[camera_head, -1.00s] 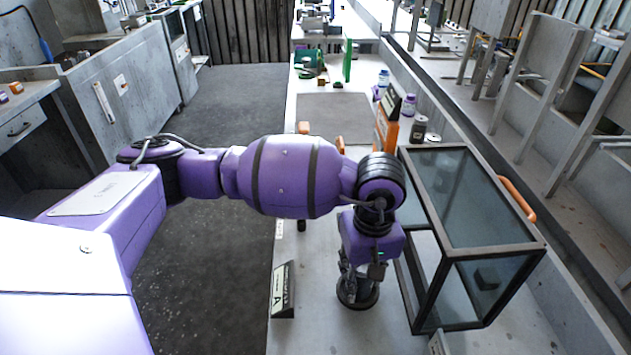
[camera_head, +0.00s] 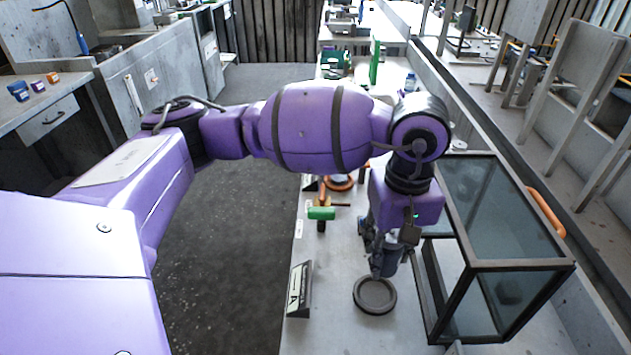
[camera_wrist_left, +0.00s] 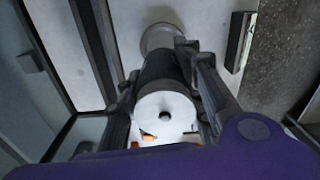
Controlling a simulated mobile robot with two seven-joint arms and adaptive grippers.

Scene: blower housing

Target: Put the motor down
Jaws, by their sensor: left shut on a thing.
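The motor shows in the left wrist view as a dark cylinder (camera_wrist_left: 160,68) with a white round end face and a small dark centre. In the head view the motor (camera_head: 384,264) is a dark blue-grey body, partly hidden by the gripper. My left gripper (camera_head: 388,245) is shut on it; its fingers lie along both sides of the motor in the left wrist view (camera_wrist_left: 165,90). A round dark dish-like base (camera_head: 375,295) lies on the bench just in front of and below the motor. The base also shows beyond the motor (camera_wrist_left: 160,37). My right gripper is not in view.
A glass case with a dark frame (camera_head: 505,265) stands close to the right of my gripper. A sign marked A (camera_head: 299,290) stands on the left bench edge. A green-handled tool (camera_head: 321,213) is behind it. Bare bench (camera_head: 335,330) lies in front.

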